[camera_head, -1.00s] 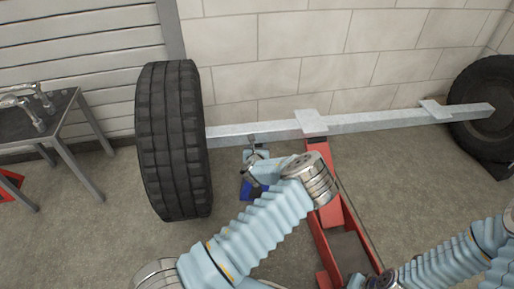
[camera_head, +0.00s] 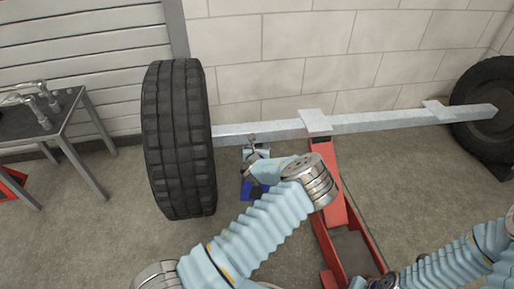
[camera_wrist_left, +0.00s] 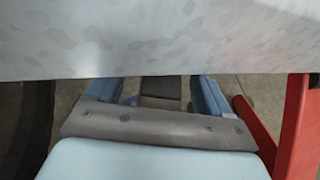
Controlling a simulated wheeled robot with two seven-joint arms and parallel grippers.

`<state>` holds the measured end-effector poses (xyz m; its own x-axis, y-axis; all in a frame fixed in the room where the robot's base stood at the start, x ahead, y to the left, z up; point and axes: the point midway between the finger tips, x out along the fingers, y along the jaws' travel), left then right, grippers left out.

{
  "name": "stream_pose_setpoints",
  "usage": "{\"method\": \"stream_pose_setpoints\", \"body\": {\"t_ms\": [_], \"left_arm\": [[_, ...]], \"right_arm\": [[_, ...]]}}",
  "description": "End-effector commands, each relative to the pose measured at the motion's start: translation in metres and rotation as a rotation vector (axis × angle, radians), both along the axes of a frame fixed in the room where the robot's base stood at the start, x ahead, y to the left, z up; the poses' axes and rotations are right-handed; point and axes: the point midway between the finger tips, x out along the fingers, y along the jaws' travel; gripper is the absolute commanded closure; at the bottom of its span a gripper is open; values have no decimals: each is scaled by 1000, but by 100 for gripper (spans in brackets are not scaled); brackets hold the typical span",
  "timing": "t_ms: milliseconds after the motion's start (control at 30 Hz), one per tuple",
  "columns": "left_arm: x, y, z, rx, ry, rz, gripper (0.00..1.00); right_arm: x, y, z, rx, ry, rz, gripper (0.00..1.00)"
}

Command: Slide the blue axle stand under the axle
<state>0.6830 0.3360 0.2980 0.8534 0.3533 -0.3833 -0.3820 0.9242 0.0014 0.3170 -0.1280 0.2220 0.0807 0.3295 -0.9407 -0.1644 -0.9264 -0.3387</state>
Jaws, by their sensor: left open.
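The blue axle stand (camera_head: 249,190) is on the floor just in front of the long grey axle (camera_head: 375,122), beside the left wheel. Most of it is hidden behind my left wrist and gripper. My left gripper (camera_head: 254,150) is low near the stand's top, close to the axle's front side. In the left wrist view the axle (camera_wrist_left: 160,38) fills the top, and the light-blue fingers (camera_wrist_left: 157,92) stand apart below it with a dark grey part between them. I cannot tell whether they touch the stand. My right arm shows at the lower right, its gripper out of sight.
A red floor jack (camera_head: 333,205) stands under the axle, right of my left gripper. A large tyre (camera_head: 180,140) is close on the left, another wheel (camera_head: 485,110) at the far right. A metal table (camera_head: 50,118) is at the left. A block wall is behind.

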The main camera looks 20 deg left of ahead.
Motion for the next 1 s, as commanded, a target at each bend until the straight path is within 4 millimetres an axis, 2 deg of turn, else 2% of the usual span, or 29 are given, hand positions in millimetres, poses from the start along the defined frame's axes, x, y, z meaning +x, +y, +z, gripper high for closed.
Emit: {"method": "stream_pose_setpoints", "body": {"t_ms": [167,267,700,800,1000], "left_arm": [[-2,-2,1,0,0,-1,19],[-10,-5,5,0,0,-1,19],[-91,-38,42,1,2,-1,19],[-104,-43,47,2,1,-1,19],[-117,-49,52,0,0,-1,19]], "right_arm": [[0,0,1,0,0,0,100],[0,0,2,0,0,0,100],[0,-1,11,-2,-2,-2,100],[0,-1,12,-3,-2,-2,100],[0,-1,12,-3,-2,-2,100]]}}
